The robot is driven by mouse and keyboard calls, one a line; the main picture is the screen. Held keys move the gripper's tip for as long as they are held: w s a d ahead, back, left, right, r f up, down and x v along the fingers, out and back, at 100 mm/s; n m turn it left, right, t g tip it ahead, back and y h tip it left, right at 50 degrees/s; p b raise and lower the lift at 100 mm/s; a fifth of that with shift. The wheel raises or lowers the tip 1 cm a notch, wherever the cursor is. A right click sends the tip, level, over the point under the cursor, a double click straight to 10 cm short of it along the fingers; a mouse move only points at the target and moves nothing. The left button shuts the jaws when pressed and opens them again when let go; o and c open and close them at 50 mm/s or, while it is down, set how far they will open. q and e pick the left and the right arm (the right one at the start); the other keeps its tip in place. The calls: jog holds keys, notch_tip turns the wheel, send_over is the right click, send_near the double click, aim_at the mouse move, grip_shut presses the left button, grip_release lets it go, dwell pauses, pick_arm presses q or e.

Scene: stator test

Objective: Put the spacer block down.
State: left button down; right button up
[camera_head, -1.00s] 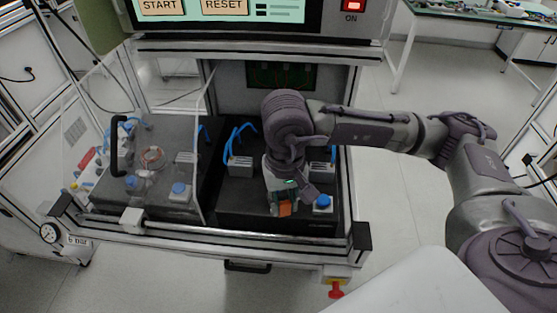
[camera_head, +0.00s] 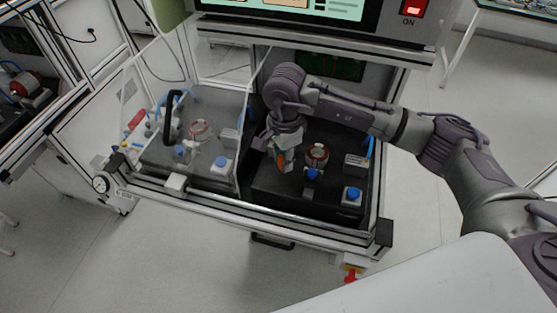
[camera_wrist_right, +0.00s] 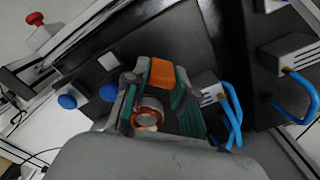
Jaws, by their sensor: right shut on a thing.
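The orange spacer block (camera_head: 281,160) is held in my right gripper (camera_head: 279,153) over the left part of the right black test bed (camera_head: 262,184). In the right wrist view, the orange block (camera_wrist_right: 155,72) sits between the green-grey fingertips of my right gripper (camera_wrist_right: 156,80), which are shut on it. Whether the block touches the bed is unclear. A copper-wound stator (camera_head: 317,152) stands just right of the gripper in the head view. It also shows between the fingers in the wrist view (camera_wrist_right: 148,113). My left gripper is out of view.
A blue knob (camera_head: 312,173) is in front of the stator, and another blue-topped white box (camera_head: 352,194) stands to the right. A grey connector block (camera_head: 356,160) has blue hoses. A clear cover (camera_head: 185,90) stands over the left station. A red stop button (camera_head: 351,274) is at the front.

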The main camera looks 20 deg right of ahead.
aim_at(277, 178)
jog(key=shift+w+a+f, duration=0.5)
jog(key=shift+w+a, duration=0.1)
jog(key=shift+a, duration=0.05)
notch_tip(277, 178, down, 4)
jog(key=shift+f+p, duration=0.1)
jog(key=shift+p, duration=1)
jog(key=shift+f, duration=0.1)
jog(key=shift+f+b, duration=0.1)
jog(key=shift+b, duration=0.2)
jog(key=o, duration=0.8)
jog(key=shift+c, duration=0.2)
